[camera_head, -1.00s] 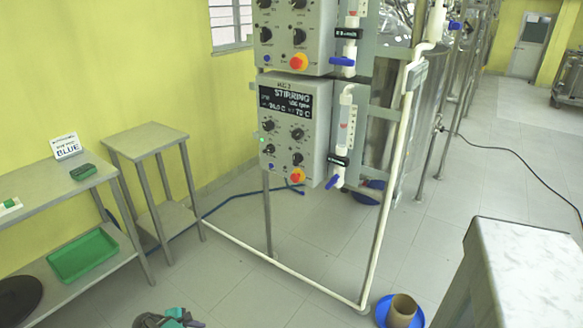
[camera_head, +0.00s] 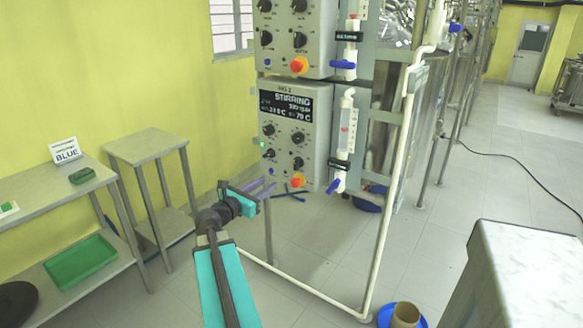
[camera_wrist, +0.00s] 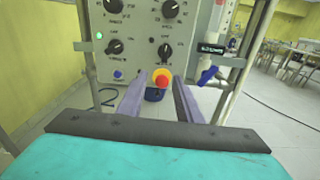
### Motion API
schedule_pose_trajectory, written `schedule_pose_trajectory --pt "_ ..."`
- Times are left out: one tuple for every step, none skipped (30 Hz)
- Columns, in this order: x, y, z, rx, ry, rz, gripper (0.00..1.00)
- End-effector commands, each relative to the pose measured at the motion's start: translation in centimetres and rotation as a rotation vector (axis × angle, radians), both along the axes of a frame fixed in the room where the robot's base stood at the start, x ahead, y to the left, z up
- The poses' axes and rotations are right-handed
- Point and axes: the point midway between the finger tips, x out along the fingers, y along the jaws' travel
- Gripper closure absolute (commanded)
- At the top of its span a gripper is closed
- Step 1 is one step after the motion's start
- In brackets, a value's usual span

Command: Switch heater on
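A grey control box (camera_head: 313,135) with a dark display (camera_head: 285,104) reading "STIRRING" is mounted on the frame. It has several black knobs, a blue button (camera_head: 272,171) and a red-and-yellow button (camera_head: 297,182). A green light (camera_head: 262,144) glows on its left edge. In the wrist view, a lower left knob (camera_wrist: 114,47), a lower right knob (camera_wrist: 165,50), the blue button (camera_wrist: 118,75) and the red-and-yellow button (camera_wrist: 161,77) show. The knob labels are too blurred to read. My gripper (camera_head: 269,190) is open and empty, in front of and below the box's lower left.
A clear flow tube (camera_head: 345,125) with a blue valve handle (camera_head: 334,186) stands right of the box. A white pipe (camera_head: 391,190) runs down the frame. A second control box (camera_head: 322,40) sits above. A small metal table (camera_head: 145,145) stands at left; a pale counter (camera_head: 530,270) is at lower right.

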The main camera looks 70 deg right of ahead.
Motion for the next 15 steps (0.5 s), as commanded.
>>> schedule_pose_trajectory --pt "-0.6 -0.5 0.9 -0.015 0.022 -0.006 0.68" --pt "-0.8 -0.6 1.3 -0.021 0.034 -0.008 0.68" --pt "-1.0 -0.8 1.7 -0.026 0.046 -0.01 0.68" --pt "-1.1 -0.8 1.9 -0.03 0.053 -0.011 0.68" --pt "-1.2 -0.9 2.1 -0.032 0.057 -0.012 0.68" --pt "-1.2 -0.9 2.2 -0.034 0.06 -0.012 0.68" --pt "-1.2 -0.9 2.2 -0.034 0.06 -0.012 0.68" --pt "-1.2 -0.9 2.2 -0.034 0.06 -0.012 0.68" --pt "-1.2 -0.9 2.1 -0.033 0.059 -0.012 0.68" --pt "-1.2 -0.9 2.1 -0.033 0.059 -0.012 0.68" --pt "-1.2 -0.9 2.1 -0.033 0.059 -0.012 0.68" --pt "-1.2 -0.9 2.1 -0.032 0.059 -0.013 0.68" --pt "-1.2 -0.9 2.1 -0.032 0.058 -0.013 0.68" --pt "-1.2 -0.9 2.1 -0.032 0.058 -0.013 0.68" --pt "-1.2 -0.9 2.1 -0.032 0.058 -0.013 0.68"
